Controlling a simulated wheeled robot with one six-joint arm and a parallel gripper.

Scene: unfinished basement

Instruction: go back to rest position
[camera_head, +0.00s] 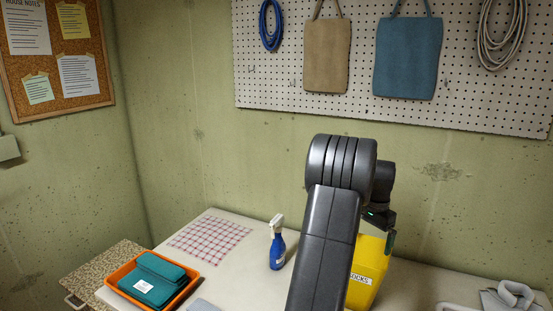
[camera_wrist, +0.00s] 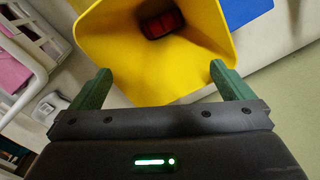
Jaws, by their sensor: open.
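My gripper (camera_wrist: 158,90) is open, with its two green fingers apart and nothing between them in the wrist view. It is over the near rim of a yellow bin (camera_wrist: 120,55). A dark red object (camera_wrist: 163,22) lies inside the bin. In the head view my arm stands raised in the middle, and my gripper (camera_head: 390,243) hangs beside the yellow bin (camera_head: 370,262), which bears a label partly hidden by my arm. The fingertips are small and partly hidden there.
On the table (camera_head: 235,279) are a blue spray bottle (camera_head: 277,248), a checked cloth (camera_head: 210,239) and an orange tray (camera_head: 188,293) with teal cloths. Grey items (camera_head: 512,297) lie at the right. A pegboard (camera_head: 270,80) with hanging bags is behind. The table's middle left is clear.

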